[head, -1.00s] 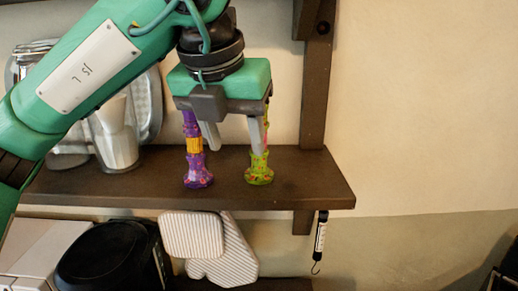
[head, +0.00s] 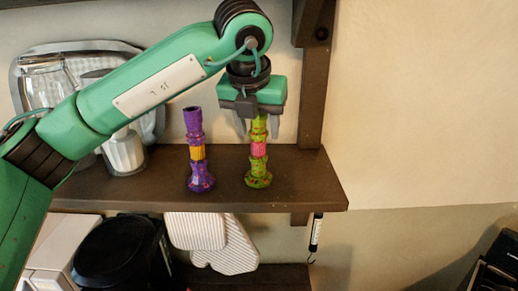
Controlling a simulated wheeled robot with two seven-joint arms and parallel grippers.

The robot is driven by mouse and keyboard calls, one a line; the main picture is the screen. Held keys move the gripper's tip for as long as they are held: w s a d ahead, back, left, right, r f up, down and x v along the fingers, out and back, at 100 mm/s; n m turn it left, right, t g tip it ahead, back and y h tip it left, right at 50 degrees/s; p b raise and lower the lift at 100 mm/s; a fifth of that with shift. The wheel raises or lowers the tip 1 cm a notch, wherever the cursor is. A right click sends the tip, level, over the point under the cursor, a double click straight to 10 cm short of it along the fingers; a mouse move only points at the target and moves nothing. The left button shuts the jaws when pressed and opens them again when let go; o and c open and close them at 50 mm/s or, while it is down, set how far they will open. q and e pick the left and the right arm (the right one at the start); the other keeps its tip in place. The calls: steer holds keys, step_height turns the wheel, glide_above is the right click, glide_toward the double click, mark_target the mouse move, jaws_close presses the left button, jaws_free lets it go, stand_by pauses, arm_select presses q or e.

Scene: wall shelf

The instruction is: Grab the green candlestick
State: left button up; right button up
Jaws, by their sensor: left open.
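The green candlestick (head: 259,170), with a pink band in its middle, stands upright on the dark wooden shelf (head: 310,190) near its right end. My left gripper (head: 257,124) points down at the top of this candlestick. Its fingers are apart, one on each side of the candlestick's top as seen here. I cannot tell whether they touch it. A purple candlestick (head: 197,168) with a yellow band stands upright to the left, clear of the gripper. My right gripper is not in view.
Metal and glass kitchenware (head: 124,152) stands at the left of the shelf, partly behind my arm. Striped oven mitts (head: 230,250) hang below the shelf beside a black appliance (head: 112,253). A wooden upright (head: 314,90) is behind the shelf. The shelf's right end is bare.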

arm_select(q)
steer(key=shift+x, duration=0.85)
steer(key=shift+s+a, duration=0.1)
steer(key=shift+c, duration=0.2)
jaws_close()
steer(key=shift+r, duration=0.1)
